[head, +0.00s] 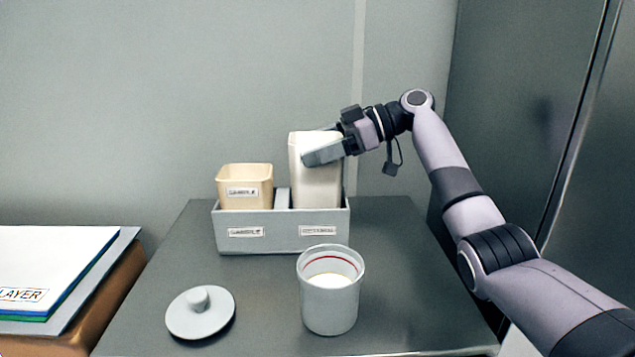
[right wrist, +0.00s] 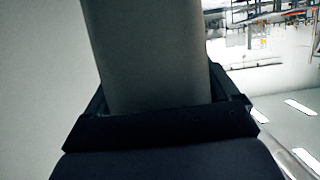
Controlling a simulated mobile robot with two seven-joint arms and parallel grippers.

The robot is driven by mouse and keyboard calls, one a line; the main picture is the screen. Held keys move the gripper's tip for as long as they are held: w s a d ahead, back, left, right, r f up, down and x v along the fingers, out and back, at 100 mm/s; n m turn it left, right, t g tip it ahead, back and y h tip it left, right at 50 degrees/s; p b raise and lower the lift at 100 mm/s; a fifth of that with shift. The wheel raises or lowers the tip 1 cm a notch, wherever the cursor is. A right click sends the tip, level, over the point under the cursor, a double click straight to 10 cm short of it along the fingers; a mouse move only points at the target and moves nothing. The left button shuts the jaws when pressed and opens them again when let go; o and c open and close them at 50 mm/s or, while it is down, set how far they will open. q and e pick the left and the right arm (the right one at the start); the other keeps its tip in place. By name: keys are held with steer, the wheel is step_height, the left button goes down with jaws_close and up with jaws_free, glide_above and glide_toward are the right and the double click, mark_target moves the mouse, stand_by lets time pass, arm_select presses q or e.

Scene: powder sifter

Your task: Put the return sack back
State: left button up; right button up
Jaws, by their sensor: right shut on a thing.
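The return sack (head: 315,185) is a pale, off-white upright container. It stands in the right compartment of the grey two-slot holder (head: 275,246), its lower part hidden behind the holder's front wall. My right gripper (head: 322,150) is shut on the sack near its top. In the right wrist view the sack (right wrist: 150,55) fills the space between the dark fingers. I cannot tell whether its base touches the holder's floor. A beige sample sack (head: 245,193) with a label sits in the left compartment. My left gripper is not in view.
A white sifter cup (head: 330,303) with a red inner line and pale powder stands in front of the holder. A grey lid with a knob (head: 200,313) lies at front left. Papers (head: 55,265) lie on a brown box at left. A dark cabinet (head: 530,110) stands at right.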

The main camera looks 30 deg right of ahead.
mark_target(320, 177)
steer(key=shift+f, duration=3.2)
steer(key=o, duration=1.2)
steer(key=shift+f, duration=0.1)
steer(key=shift+d+r, duration=0.15)
steer(key=shift+r, duration=0.05)
steer(key=p+v, duration=0.1)
steer(key=v, duration=0.6)
steer(key=shift+s, duration=0.1)
